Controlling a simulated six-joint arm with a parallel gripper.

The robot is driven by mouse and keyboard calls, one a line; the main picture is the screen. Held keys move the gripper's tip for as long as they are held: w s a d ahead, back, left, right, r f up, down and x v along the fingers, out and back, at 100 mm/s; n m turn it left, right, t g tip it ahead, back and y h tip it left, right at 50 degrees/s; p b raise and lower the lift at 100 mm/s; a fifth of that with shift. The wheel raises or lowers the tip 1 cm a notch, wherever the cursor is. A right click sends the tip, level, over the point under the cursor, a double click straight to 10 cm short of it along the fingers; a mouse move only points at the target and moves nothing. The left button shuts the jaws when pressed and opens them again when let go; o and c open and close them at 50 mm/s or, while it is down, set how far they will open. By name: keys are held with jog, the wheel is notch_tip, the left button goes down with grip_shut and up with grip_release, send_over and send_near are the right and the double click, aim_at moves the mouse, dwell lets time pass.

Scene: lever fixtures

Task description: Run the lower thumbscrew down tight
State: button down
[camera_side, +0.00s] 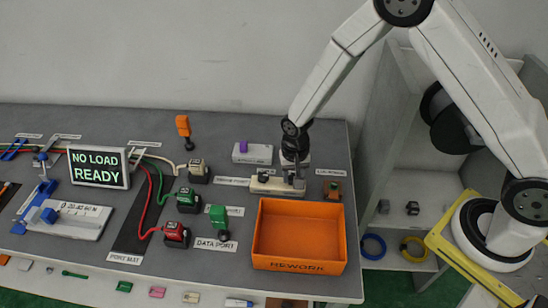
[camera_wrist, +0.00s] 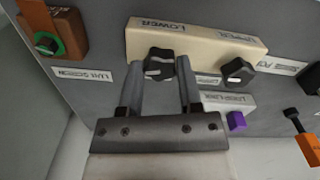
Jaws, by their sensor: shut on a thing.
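A cream block (camera_wrist: 205,42) carries two black thumbscrews side by side. The lower thumbscrew (camera_wrist: 159,64), beside the word LOWER, has a pale mark on its head. The upper thumbscrew (camera_wrist: 238,72) sits to its right in the wrist view. My gripper (camera_wrist: 157,72) is shut on the lower thumbscrew, one finger at each side of its head. In the side view, my gripper (camera_side: 296,181) points down at the right end of the cream block (camera_side: 270,187). There the lower thumbscrew is hidden by the fingers, and the upper one (camera_side: 263,177) shows to the left.
An orange REWORK bin (camera_side: 300,263) stands just in front of the block. A grey block with a purple part (camera_side: 243,147) is behind it. A brown block with a green ring (camera_wrist: 67,41) is close by. Connectors, cables and a NO LOAD READY screen (camera_side: 98,166) lie left.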

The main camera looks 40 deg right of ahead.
jog(key=shift+w+m, duration=0.1)
jog(key=shift+m, duration=1.4)
jog(key=shift+c, duration=1.4)
grip_release()
jog(key=shift+r, duration=0.1)
jog(key=shift+r, duration=3.8)
